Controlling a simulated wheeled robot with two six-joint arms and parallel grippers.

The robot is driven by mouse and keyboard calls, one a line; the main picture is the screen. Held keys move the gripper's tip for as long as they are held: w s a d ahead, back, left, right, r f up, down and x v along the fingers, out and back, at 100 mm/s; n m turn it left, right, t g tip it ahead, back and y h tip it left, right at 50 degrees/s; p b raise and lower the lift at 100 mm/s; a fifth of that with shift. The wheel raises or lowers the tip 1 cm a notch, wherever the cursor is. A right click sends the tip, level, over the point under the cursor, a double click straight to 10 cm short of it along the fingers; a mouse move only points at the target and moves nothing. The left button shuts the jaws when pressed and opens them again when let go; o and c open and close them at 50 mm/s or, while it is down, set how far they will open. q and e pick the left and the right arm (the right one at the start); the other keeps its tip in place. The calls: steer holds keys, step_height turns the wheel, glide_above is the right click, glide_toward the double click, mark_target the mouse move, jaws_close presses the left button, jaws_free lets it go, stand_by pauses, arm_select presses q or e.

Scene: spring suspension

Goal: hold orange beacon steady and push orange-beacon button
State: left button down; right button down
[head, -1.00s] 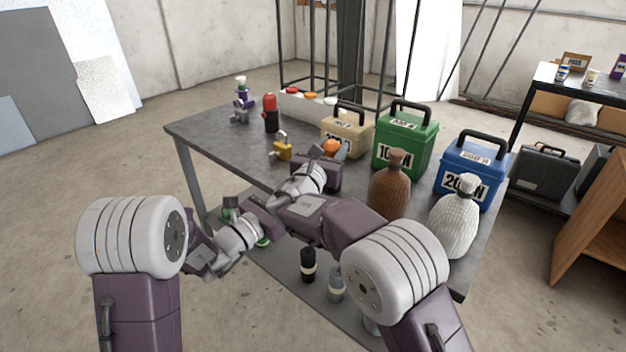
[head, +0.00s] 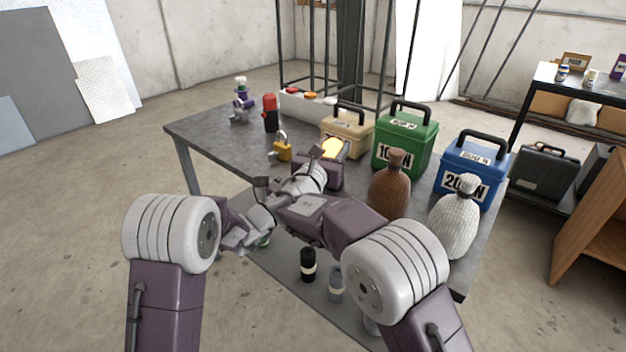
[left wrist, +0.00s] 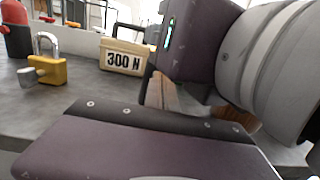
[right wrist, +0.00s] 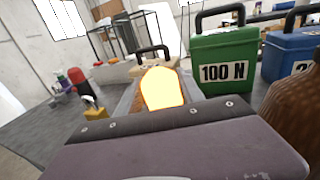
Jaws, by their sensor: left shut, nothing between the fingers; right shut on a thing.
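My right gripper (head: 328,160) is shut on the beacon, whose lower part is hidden. My left gripper (head: 264,186) is shut and empty, close beside my right wrist at the table's near edge. In the left wrist view the brown fingers of my left gripper (left wrist: 166,98) are partly covered by my right arm. The beacon's button is not visible.
A beige 300 N box (head: 346,122), green 100 N box (head: 404,150) and blue box (head: 470,175) stand behind and right. A brown bottle (head: 389,190) is near my right arm.

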arm_select(q)
steer(key=shift+d+r, duration=0.1)
arm_select(e)
steer(key=shift+a+f, duration=0.2)
arm_select(q)
steer(key=v, duration=1.4)
arm_select(e)
steer(key=c, duration=0.7)
jaws_free()
arm_select(q)
steer(key=shift+w+f, duration=0.1)
steer(key=shift+f, duration=0.1)
arm_select(e)
steer(key=shift+o, duration=0.2)
